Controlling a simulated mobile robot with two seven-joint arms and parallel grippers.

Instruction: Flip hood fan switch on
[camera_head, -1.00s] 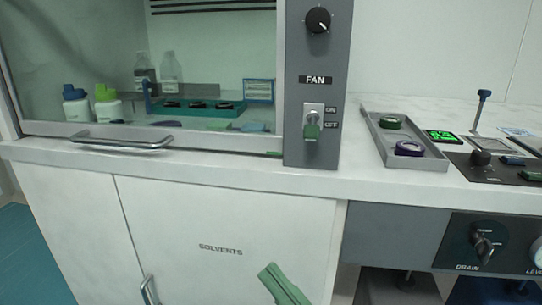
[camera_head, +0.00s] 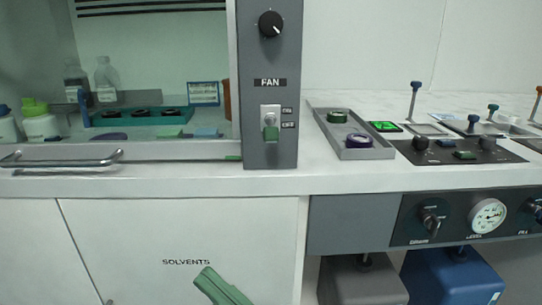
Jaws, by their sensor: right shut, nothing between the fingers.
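The fan switch (camera_head: 271,133) has a green tip on a pale plate, on the grey hood post (camera_head: 265,60) below a "FAN" label. Its green tip hangs low, level with the "OFF" label, with "ON" marked above. My right gripper (camera_head: 206,277) shows as green fingers at the bottom of the view, in front of the white "SOLVENTS" cabinet door. It is shut and empty, below and left of the switch and apart from it. My left gripper is not in view.
A black knob (camera_head: 271,24) sits above the switch. The hood's sash handle (camera_head: 62,159) juts out at left. A grey tray (camera_head: 352,136) with two round pieces lies right of the post. A black control panel (camera_head: 457,150) is further right.

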